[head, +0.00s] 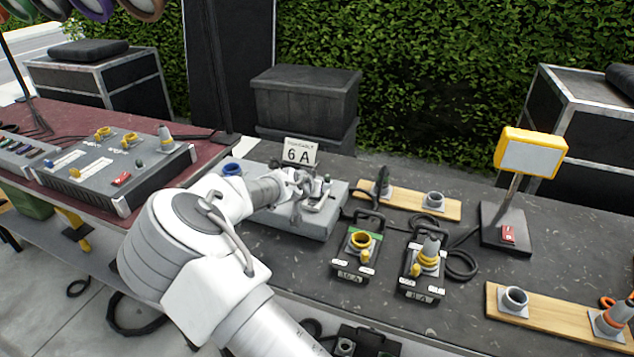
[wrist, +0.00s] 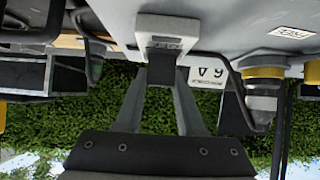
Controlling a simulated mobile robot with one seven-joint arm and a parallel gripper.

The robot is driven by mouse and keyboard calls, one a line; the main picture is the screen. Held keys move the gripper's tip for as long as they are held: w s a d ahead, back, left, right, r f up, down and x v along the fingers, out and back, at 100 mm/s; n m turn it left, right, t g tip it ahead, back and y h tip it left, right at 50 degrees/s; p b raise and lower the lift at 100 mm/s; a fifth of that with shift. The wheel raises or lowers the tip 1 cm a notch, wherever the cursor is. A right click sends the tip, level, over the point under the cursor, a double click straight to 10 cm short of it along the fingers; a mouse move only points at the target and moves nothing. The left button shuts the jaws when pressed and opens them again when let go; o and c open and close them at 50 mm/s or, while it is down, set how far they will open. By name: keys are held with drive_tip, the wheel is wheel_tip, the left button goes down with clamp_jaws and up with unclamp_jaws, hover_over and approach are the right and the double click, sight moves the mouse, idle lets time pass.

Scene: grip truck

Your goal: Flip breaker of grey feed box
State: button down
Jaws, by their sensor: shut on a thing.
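The grey feed box (head: 325,222) lies on the dark table behind my arm, with a white "6 A" sign (head: 300,152) at its back. My gripper (head: 300,190) is over the top of the box, and my arm hides its left part. In the wrist view, which is upside down, the two fingers of my gripper (wrist: 160,90) close around a dark breaker toggle (wrist: 160,70). The toggle stands out from a light breaker plate (wrist: 165,27) with small lettering, too small to read surely. A grey and yellow connector (wrist: 262,88) shows to the right there.
Two small black boxes with connectors (head: 352,265) (head: 408,285) stand right of the feed box. A wooden strip (head: 400,200) lies behind them. A yellow-framed sign on a stand (head: 532,152) is farther right. A larger grey box (head: 85,190) sits on the red table at left.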

idle(0.4)
drive_tip(key=c, duration=0.5)
unclamp_jaws()
drive_tip(key=p+v, duration=0.1)
drive_tip(key=v, duration=1.6)
drive_tip(key=shift+s+r, duration=0.1)
drive_tip(key=shift+r, duration=0.1)
